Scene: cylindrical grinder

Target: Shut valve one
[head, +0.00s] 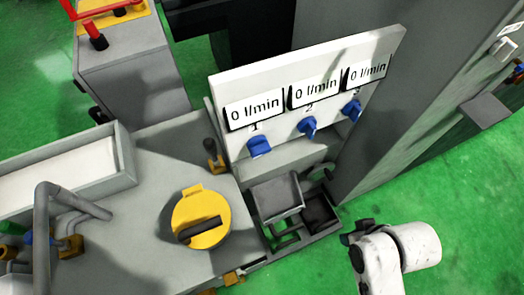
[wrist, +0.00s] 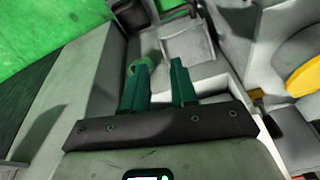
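Valve one (head: 259,146) is a blue knob under the numeral 1 at the left of the white panel in the head view. Its handle looks roughly crosswise, unlike the tilted handles to its right. The display above it (head: 254,111) reads 0 l/min. My gripper shows in the wrist view (wrist: 159,70) with two green fingers apart and nothing between them. In the head view my white arm is at the lower right, well away from the valve; the fingers cannot be made out there. No valve knob can be made out in the wrist view.
Valve two (head: 309,126) and valve three (head: 352,110) sit to the right, their displays also reading 0 l/min. Below the panel are a grey tray (head: 277,197) and a yellow round cap (head: 202,218) with a black handle. A tall grey cabinet (head: 420,90) stands at right. Green floor is open at lower right.

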